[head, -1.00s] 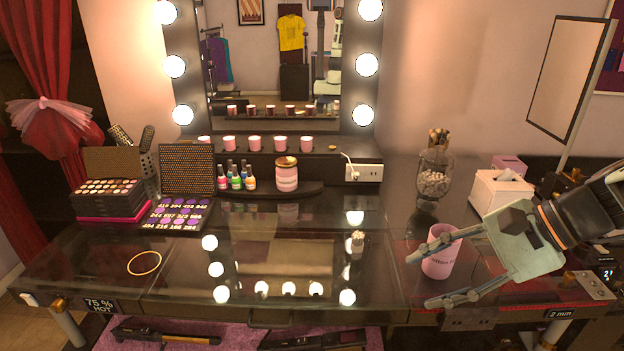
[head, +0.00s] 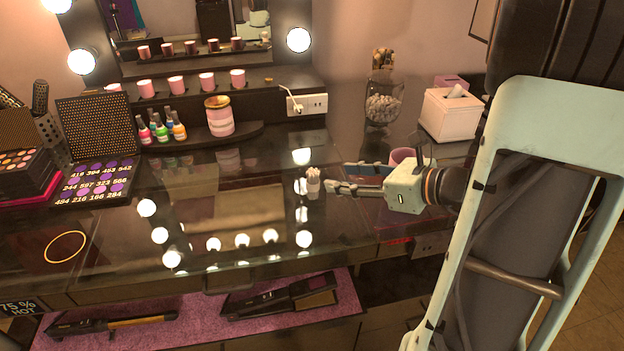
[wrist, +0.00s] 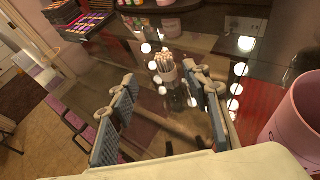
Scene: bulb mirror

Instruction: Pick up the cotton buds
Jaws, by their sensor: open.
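The cotton buds (head: 313,183) stand upright in a small bundle on the dark glossy tabletop, right of the middle of the head view. They also show in the wrist view (wrist: 164,66), between and beyond the two fingers. My gripper (head: 338,175) is open and empty, low over the table just right of the buds. Its fingers point left towards them in the head view. In the wrist view my gripper (wrist: 157,80) has a finger on each side of the line to the buds, with a gap still visible before them.
A pink cup (wrist: 298,118) stands close at the right in the wrist view, partly hidden behind my gripper in the head view. A glass jar (head: 383,108) and a tissue box (head: 448,115) are behind. Nail polish bottles (head: 162,129) stand left. The glossy tabletop around the buds is mostly clear.

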